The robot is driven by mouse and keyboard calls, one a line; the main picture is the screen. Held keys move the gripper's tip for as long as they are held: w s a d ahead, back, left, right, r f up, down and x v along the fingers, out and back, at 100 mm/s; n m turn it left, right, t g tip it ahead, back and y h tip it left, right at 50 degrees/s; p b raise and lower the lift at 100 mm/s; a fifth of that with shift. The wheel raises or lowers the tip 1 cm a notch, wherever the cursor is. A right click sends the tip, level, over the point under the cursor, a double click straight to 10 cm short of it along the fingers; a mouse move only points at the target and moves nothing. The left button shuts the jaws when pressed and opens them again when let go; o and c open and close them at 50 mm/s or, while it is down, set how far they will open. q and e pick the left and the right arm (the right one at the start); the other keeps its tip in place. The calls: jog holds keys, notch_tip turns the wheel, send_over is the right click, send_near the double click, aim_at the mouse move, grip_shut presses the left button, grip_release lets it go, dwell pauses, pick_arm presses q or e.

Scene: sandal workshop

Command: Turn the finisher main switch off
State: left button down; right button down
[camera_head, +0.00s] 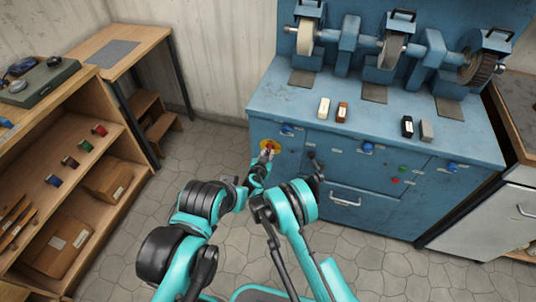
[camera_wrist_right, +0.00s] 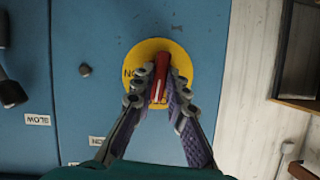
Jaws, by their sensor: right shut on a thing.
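The main switch is a red handle (camera_wrist_right: 161,80) on a round yellow plate (camera_wrist_right: 180,50) on the blue cabinet front. In the right wrist view the handle stands nearly upright, and upside-down letters that look like "ON" show left of it. Other lettering is covered by the fingers. In the head view the yellow plate (camera_head: 265,146) is at the cabinet's left end. My right gripper (camera_wrist_right: 158,82) is shut on the red handle, one finger on each side; it also shows in the head view (camera_head: 267,153).
The blue finisher (camera_head: 420,130) carries wheels at the back and several small blocks on top. A wooden shelf (camera_head: 130,125) stands at the left. Tiled floor (camera_head: 190,150) lies open between shelf and cabinet.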

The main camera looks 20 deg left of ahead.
jog(key=shift+n, duration=0.4)
jog(key=shift+h, duration=0.3)
jog(key=c, duration=1.5)
grip_release()
jog(key=shift+c, duration=0.2)
jog(key=v, duration=0.7)
jog(key=shift+s, duration=0.2)
jog(key=shift+a+r, duration=0.1)
jog(key=shift+r, duration=0.05)
